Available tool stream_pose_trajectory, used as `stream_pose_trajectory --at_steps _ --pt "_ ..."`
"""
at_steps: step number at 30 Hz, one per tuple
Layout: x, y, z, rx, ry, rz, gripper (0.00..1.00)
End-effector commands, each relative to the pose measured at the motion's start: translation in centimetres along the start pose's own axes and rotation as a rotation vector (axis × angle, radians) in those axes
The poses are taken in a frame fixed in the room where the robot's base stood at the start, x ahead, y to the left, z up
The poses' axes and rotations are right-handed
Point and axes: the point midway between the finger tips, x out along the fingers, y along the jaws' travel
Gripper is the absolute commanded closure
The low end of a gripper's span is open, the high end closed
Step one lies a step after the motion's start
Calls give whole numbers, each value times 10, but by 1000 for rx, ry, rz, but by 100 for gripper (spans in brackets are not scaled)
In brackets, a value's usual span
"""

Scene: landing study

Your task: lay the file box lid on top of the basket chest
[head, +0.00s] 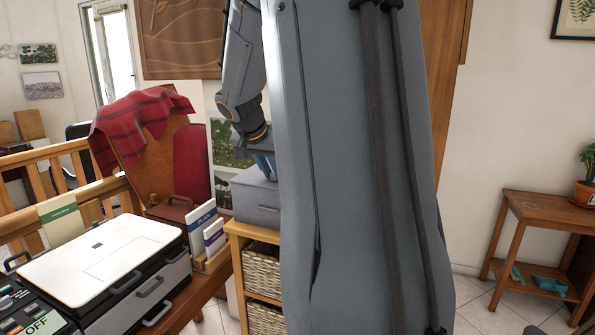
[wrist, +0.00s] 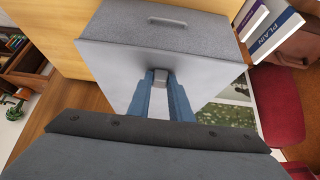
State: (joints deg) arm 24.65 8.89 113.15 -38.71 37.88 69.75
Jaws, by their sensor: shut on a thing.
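The grey file box (head: 256,207) stands on the wooden basket chest (head: 240,229), which has woven baskets in its openings. The box front with its handle also shows in the wrist view (wrist: 150,35). The pale grey file box lid (wrist: 118,62) appears to sit on the box, its small knob (wrist: 162,75) between my fingertips. My gripper (wrist: 168,88) is shut on that knob with its blue fingers. In the head view my gripper (head: 264,165) points down over the box, partly hidden by my own column. Whether the lid is lifted slightly I cannot tell.
A tan wooden top (wrist: 62,38) shows bare beside the box. White books (head: 203,230) stand left of the chest, near a printer (head: 105,252) and a red-blanketed chair (head: 150,120). A small side table (head: 540,212) with a plant stands at the right.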

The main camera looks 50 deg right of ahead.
Motion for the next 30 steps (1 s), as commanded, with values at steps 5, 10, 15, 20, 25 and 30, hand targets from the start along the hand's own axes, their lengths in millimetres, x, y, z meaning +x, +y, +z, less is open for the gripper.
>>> stream_pose_trajectory --at_steps 5,10,15,20,25,30 --pt "1 0 2 -1 -4 2 100" --pt "1 0 2 0 -3 2 100" --pt "-6 1 -3 0 -2 2 100" --pt "-16 0 -11 0 0 0 100" --pt "-27 0 -18 0 0 0 100" --pt "-37 0 -25 1 0 0 100"
